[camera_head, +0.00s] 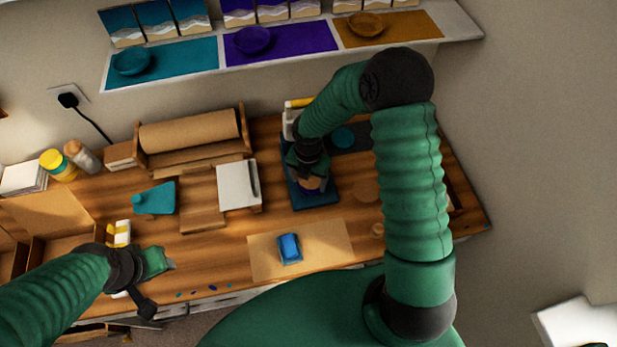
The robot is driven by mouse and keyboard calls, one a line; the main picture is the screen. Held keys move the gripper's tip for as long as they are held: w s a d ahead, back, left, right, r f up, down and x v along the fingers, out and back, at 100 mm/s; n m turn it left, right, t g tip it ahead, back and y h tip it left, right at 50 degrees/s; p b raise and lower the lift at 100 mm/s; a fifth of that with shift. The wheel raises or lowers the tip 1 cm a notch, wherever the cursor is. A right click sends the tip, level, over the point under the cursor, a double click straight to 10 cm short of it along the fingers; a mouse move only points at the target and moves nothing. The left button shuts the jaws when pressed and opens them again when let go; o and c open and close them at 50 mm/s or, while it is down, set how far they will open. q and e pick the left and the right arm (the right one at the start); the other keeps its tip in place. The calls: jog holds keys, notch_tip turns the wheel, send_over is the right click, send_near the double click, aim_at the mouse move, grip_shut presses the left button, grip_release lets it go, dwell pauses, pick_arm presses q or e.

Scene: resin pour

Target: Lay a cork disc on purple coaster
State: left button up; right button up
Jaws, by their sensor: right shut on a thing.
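My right gripper (309,168) reaches down over a dark blue board (320,200) at the middle right of the bench. It is shut on a small tan disc (313,183), which looks like the cork disc. A purple piece (308,191), which looks like the purple coaster, shows just under the disc on the board. The gripper hides most of both, and I cannot tell whether they touch. My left gripper (166,264) is low at the left near the bench's front edge, with no object visible in it; its jaw opening is unclear.
A blue block (290,247) lies on a tan sheet (330,246) in front. A white pad (238,186) and teal cloth-like piece (154,198) lie left. A paper roll (189,132) stands behind. A round tan piece (367,190) lies right of the board.

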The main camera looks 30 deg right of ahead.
jog(key=shift+f, duration=0.2)
jog(key=shift+f, duration=0.3)
jog(key=shift+f, duration=0.1)
dwell(0.3)
jog(key=shift+f, duration=0.25)
dwell(0.5)
jog(key=shift+s+a+f, duration=0.1)
jog(key=shift+s+f, duration=0.05)
dwell(0.9)
jog(key=o, duration=1.3)
jog(key=shift+o, duration=1.1)
jog(key=shift+a, duration=0.1)
